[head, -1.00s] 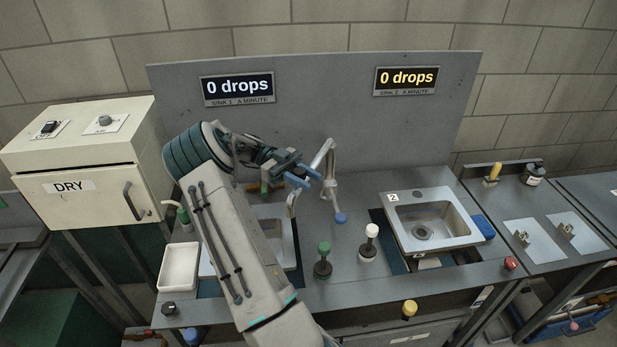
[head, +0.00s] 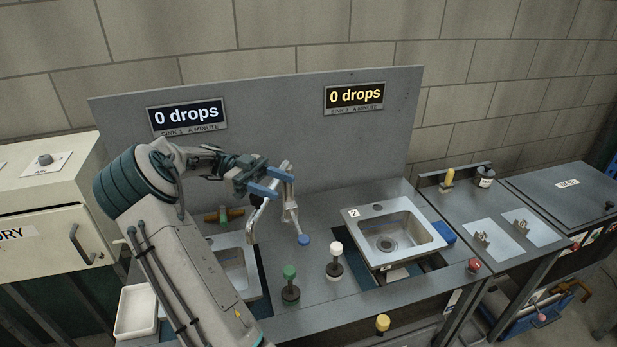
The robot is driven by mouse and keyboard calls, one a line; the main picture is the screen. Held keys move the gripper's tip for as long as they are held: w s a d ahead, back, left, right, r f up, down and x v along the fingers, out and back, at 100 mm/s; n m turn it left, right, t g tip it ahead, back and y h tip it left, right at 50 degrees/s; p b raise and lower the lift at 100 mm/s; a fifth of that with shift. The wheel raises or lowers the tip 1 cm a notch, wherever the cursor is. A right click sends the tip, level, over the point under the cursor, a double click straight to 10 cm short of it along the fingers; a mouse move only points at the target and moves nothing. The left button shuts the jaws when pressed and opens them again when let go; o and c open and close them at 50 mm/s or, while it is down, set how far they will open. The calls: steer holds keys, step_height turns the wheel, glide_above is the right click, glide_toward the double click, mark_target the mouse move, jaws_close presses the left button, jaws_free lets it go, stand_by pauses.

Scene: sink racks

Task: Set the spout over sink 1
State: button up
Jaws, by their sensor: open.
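The spout (head: 290,205) is a pale bent metal pipe with a blue end, standing between the two sinks; its blue end hangs over the counter. Sink 1 (head: 235,268) is at the left, partly hidden behind my arm. My gripper (head: 276,184) has blue fingers, is open and holds nothing. Its fingertips are beside the upper part of the spout in the picture; I cannot tell whether they touch. A second curved metal pipe (head: 255,217) shows below my gripper, near sink 1's right edge.
Sink 2 (head: 388,240) stands to the right. A green-topped knob (head: 290,272) and a white-topped knob (head: 336,248) rise from the counter between the sinks. A white tray (head: 136,312) is at lower left. A grey panel (head: 270,130) stands behind.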

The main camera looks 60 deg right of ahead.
steer(key=s+d+r+b, duration=0.2)
steer(key=s+r, duration=0.3)
steer(key=s, duration=0.2)
steer(key=shift+s+d, duration=0.3)
steer(key=shift+s, duration=0.05)
steer(key=shift+f, duration=0.1)
